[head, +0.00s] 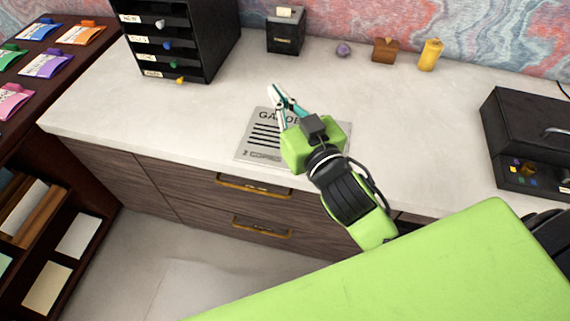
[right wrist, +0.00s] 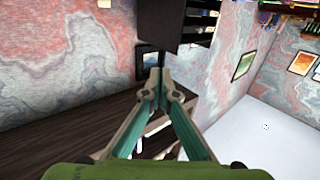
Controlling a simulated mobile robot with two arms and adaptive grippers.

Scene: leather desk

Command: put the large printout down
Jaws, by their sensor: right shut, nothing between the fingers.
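The large printout (head: 249,146), a grey sheet with bold dark heading and black lines, lies flat on the pale desktop near its front edge in the head view. My right gripper (head: 278,95) is in front of it in that view and hides its right part. Its fingers look closed together and hold nothing. The right wrist view also shows the fingers of the right gripper (right wrist: 160,80) meeting at their tips, with no paper between them. I cannot tell the exact gap between gripper and sheet. My left gripper is not in view.
A black drawer unit (head: 180,40) and a small black box (head: 286,32) stand at the back. A purple item (head: 343,49), a wooden block (head: 385,50) and a yellow bottle (head: 430,54) line the wall. A black case (head: 525,125) is at right. The desktop (head: 410,120) between is clear.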

